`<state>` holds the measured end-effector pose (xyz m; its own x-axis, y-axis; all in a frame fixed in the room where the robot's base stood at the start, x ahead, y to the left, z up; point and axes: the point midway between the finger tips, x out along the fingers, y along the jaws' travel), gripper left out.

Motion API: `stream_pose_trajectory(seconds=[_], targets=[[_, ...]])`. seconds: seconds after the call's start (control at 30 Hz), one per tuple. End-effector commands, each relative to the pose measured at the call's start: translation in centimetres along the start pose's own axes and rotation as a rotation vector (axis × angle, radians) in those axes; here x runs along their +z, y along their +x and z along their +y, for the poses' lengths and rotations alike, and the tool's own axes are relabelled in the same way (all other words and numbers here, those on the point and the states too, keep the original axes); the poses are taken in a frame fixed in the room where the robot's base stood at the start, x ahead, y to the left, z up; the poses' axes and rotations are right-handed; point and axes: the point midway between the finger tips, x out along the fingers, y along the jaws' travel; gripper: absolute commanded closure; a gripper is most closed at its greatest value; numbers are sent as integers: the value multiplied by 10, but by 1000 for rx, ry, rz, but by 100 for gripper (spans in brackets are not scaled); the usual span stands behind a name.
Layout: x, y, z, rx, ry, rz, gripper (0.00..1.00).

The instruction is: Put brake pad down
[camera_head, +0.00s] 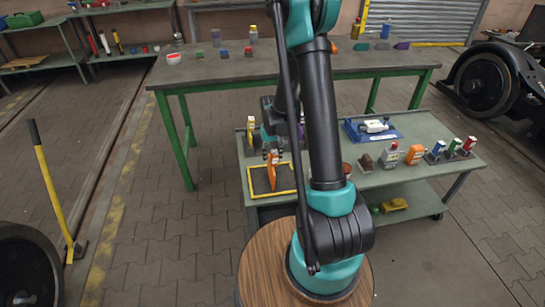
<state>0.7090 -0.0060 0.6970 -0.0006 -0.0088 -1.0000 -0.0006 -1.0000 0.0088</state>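An orange upright piece, which I take for the brake pad (272,176), is at the left end of the green-topped cart. My gripper (271,157) points down directly above it, and its fingers appear closed around the top of the piece. The piece is over a dark area edged by a yellow square outline (250,182) on the cart top. I cannot tell whether its lower end touches the surface. My arm hides the middle of the cart.
The cart (440,160) also carries a blue tray (352,132), an orange container (414,154), a grey bottle (389,155) and several coloured-topped items at right. A yellow bottle (251,130) stands behind the outline. A green-legged workbench (215,72) stands behind. Wheels flank the floor.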

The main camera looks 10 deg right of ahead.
Motion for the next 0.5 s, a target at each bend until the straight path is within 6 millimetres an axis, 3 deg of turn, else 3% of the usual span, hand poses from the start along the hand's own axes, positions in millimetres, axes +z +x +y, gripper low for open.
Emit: stream_pose_trajectory(seconds=[0.33, 0.5], targets=[[0, -1, 0, 0, 0, 0, 56], [0, -14, 0, 0, 0, 0, 56]])
